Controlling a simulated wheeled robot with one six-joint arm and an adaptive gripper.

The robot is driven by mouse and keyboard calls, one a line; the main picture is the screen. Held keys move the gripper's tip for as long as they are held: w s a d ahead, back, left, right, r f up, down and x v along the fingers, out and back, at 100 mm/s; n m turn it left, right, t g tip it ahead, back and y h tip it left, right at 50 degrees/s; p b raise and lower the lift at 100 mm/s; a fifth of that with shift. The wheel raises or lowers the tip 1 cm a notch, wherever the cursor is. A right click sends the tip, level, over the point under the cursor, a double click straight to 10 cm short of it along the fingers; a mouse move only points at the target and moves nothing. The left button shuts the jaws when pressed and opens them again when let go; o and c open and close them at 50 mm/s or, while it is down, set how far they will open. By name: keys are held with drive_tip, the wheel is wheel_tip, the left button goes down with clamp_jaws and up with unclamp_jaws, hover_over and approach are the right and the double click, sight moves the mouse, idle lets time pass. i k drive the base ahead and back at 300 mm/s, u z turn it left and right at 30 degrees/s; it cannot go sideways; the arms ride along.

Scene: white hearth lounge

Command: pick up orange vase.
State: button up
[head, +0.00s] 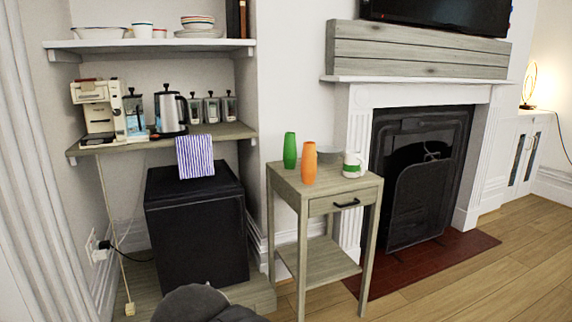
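The orange vase (309,163) stands upright on the top of a small wooden side table (345,187), near its front left part. A green vase (290,150) of similar shape stands just behind it to the left. The orange vase is fully in view, with nothing in front of it. My gripper does not show in the head view. A dark rounded part at the bottom edge looks like part of my own arm, but I cannot see any fingers.
A grey bowl (329,154) and a white-and-green mug (353,165) stand right of the orange vase. A black fridge (197,222) is left of the table, under a shelf with a kettle (171,112). A fireplace (420,175) is behind at right. Wooden floor at front right is clear.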

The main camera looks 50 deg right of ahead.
sight(309, 162)
drive_tip(key=z, duration=0.3)
drive_tip(key=i, duration=0.6)
drive_tip(key=z, duration=0.95)
drive_tip(key=i, duration=0.3)
drive_tip(key=z, duration=0.3)
